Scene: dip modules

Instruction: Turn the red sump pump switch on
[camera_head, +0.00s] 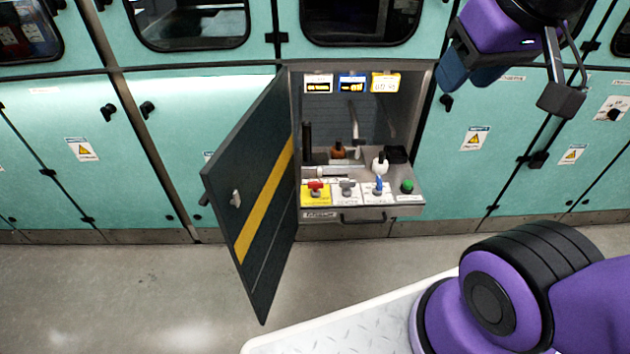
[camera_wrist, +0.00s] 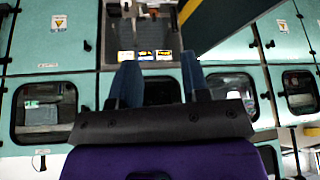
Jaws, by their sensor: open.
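The red switch (camera_head: 316,185) sits on a yellow plate at the left end of a pulled-out control panel (camera_head: 410,200) in an open cabinet bay. It is small, and its exact position is hard to read. My gripper (camera_head: 472,78) is open and empty, with blue fingers, in the upper right of the head view. It is up and to the right of the panel, well apart from the switch. In the wrist view the open fingers (camera_wrist: 160,80) point toward the cabinets, which appear upside down. The red switch cannot be made out there.
Right of the red switch are a grey switch (camera_head: 347,187), a blue switch (camera_head: 379,187) and a green button (camera_head: 407,187). A dark door (camera_head: 262,190) with a yellow stripe stands open left of the panel. Three small displays (camera_head: 352,84) are above.

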